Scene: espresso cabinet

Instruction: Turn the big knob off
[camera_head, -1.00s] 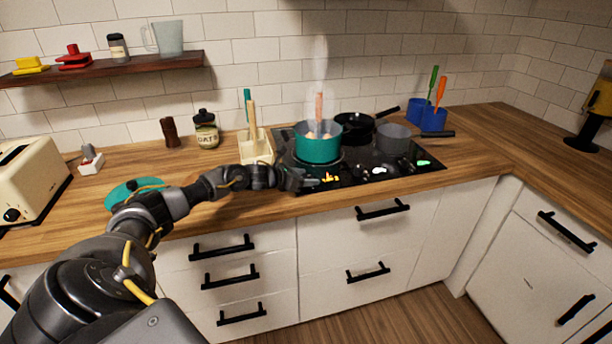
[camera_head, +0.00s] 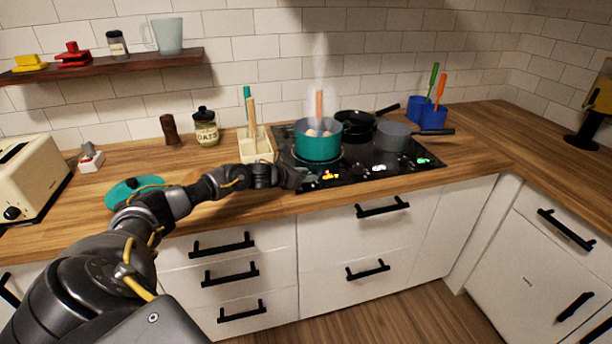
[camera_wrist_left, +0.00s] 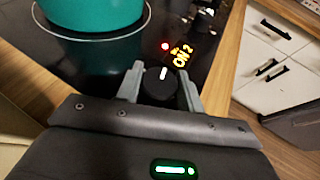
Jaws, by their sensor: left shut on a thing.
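The big knob (camera_wrist_left: 160,83) is round and black with a white pointer mark, at the front of the black glass cooktop (camera_head: 402,172). My left gripper (camera_wrist_left: 161,80) is shut on the knob, with one finger on each side of it. In the head view my left gripper (camera_head: 293,178) is at the front left of the cooktop, and the knob is hard to make out there. My right gripper is not in view.
A teal pot (camera_head: 318,146) with a handle or utensil standing in it steams behind the knob. A black pan (camera_head: 355,125) and a grey pan (camera_head: 393,138) stand to its right. A cream utensil holder (camera_head: 256,150) is close to my left wrist.

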